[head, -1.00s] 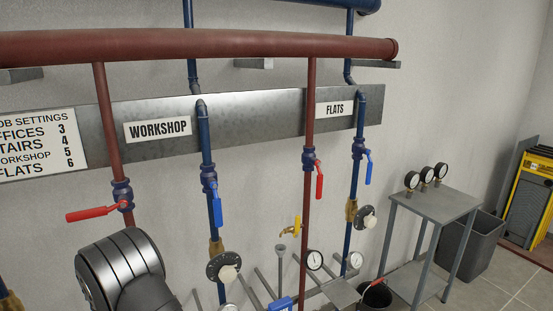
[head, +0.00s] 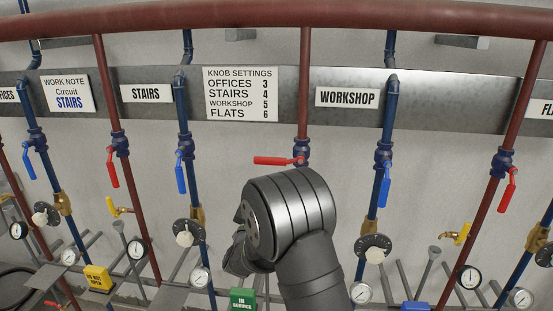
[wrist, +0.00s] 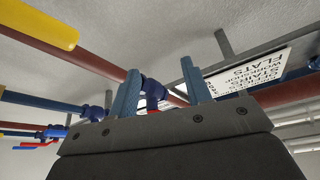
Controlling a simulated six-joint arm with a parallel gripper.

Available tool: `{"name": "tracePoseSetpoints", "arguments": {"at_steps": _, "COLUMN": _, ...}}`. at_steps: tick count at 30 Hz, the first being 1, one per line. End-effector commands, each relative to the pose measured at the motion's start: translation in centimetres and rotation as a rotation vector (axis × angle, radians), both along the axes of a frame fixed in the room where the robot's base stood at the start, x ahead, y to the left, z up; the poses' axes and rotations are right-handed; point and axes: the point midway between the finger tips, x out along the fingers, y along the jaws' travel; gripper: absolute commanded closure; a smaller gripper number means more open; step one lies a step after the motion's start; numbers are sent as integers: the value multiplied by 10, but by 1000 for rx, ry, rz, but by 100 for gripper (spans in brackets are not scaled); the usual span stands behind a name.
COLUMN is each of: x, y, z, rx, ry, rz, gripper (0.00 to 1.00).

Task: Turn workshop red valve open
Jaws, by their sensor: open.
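The workshop red valve has a red lever (head: 273,160) on a dark blue body (head: 302,150), on a red pipe left of the WORKSHOP sign (head: 347,97). The lever lies crossways to the pipe, pointing left. My arm's dark wrist stands just below it in the head view and hides my fingers there. In the wrist view my gripper (wrist: 161,92) is open, its two blue fingers apart. A blue valve body (wrist: 152,90) shows between them, beyond the tips, with a bit of red below it. I cannot tell whether the fingers touch the lever.
Neighbouring pipes carry blue levers (head: 385,190) and red levers (head: 508,190) hanging down. A knob settings sign (head: 240,94) is above left. A yellow part (wrist: 40,22) shows in the wrist view.

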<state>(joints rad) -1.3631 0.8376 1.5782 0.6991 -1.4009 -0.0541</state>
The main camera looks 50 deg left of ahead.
Motion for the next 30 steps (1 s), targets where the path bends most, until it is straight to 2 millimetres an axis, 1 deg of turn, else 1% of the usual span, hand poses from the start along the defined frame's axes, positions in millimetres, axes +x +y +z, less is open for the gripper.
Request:
{"name": "tracePoseSetpoints", "arguments": {"at_steps": 1, "x": -17, "y": -3, "z": 23, "rx": 88, "ry": 73, "rz": 9, "gripper": 55}}
{"name": "tracePoseSetpoints", "arguments": {"at_steps": 3, "x": -35, "y": -12, "z": 47, "rx": 214, "ry": 189, "rz": 16, "gripper": 55}}
{"name": "tracePoseSetpoints", "arguments": {"at_steps": 6, "x": -62, "y": -26, "z": 75, "rx": 389, "ry": 362, "rz": 26, "gripper": 55}}
{"name": "tracePoseSetpoints", "arguments": {"at_steps": 10, "x": -95, "y": -47, "z": 101, "rx": 595, "ry": 576, "rz": 35, "gripper": 55}}
{"name": "tracePoseSetpoints", "arguments": {"at_steps": 12, "x": -109, "y": -56, "z": 109, "rx": 681, "ry": 673, "rz": 37, "gripper": 55}}
{"name": "tracePoseSetpoints", "arguments": {"at_steps": 16, "x": -127, "y": -68, "z": 118, "rx": 788, "ry": 794, "rz": 34, "gripper": 55}}
{"name": "tracePoseSetpoints", "arguments": {"at_steps": 19, "x": -132, "y": -72, "z": 119, "rx": 823, "ry": 835, "rz": 29, "gripper": 55}}
{"name": "tracePoseSetpoints", "arguments": {"at_steps": 23, "x": -123, "y": -70, "z": 119, "rx": 831, "ry": 844, "rz": 26, "gripper": 55}}
{"name": "tracePoseSetpoints", "arguments": {"at_steps": 26, "x": -108, "y": -64, "z": 119, "rx": 830, "ry": 841, "rz": 24, "gripper": 55}}
{"name": "tracePoseSetpoints", "arguments": {"at_steps": 30, "x": -80, "y": -53, "z": 119, "rx": 830, "ry": 840, "rz": 23, "gripper": 55}}
